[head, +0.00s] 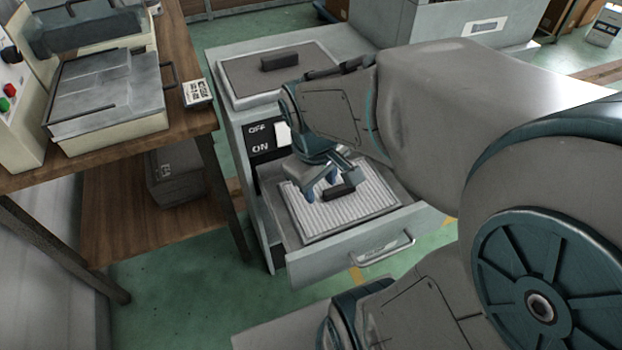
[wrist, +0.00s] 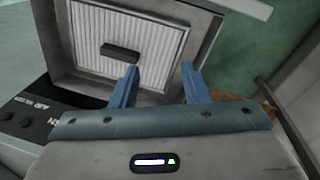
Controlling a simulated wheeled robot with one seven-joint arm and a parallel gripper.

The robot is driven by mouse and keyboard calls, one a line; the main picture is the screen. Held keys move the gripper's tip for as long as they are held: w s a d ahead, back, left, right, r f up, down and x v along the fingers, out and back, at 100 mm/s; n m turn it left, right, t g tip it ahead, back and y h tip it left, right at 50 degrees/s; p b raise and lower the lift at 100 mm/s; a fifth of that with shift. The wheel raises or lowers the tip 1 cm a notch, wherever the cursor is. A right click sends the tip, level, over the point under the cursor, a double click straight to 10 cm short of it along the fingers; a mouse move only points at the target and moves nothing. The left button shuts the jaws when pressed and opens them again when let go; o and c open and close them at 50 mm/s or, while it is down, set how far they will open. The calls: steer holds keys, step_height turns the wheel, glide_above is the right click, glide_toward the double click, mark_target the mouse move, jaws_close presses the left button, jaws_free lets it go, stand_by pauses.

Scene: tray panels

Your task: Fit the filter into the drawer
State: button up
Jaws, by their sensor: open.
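The filter (head: 370,200) is a pale, pleated panel in a grey frame with a dark block handle. It lies inside the pulled-out drawer (head: 360,257) of the grey cabinet and looks roughly flat; I cannot tell if it is fully seated. In the wrist view the filter (wrist: 85,35) and its dark handle (wrist: 120,51) show ahead of the fingers. My gripper (head: 320,190) is above the filter beside the handle. In the wrist view my gripper's blue fingers (wrist: 158,72) are apart with nothing between them; the handle is just left of them.
A second panel with a dark handle (head: 280,61) lies on the cabinet top. A wooden bench (head: 185,125) with a machine stands at left. Green floor is clear in front.

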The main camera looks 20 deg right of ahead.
steer(key=m, duration=0.1)
steer(key=s+a+m, duration=0.1)
steer(key=s+a+r+m+y, duration=0.1)
steer(key=m, duration=0.1)
steer(key=shift+s+t, duration=0.25)
steer(key=shift+t, duration=0.05)
stand_by(0.8)
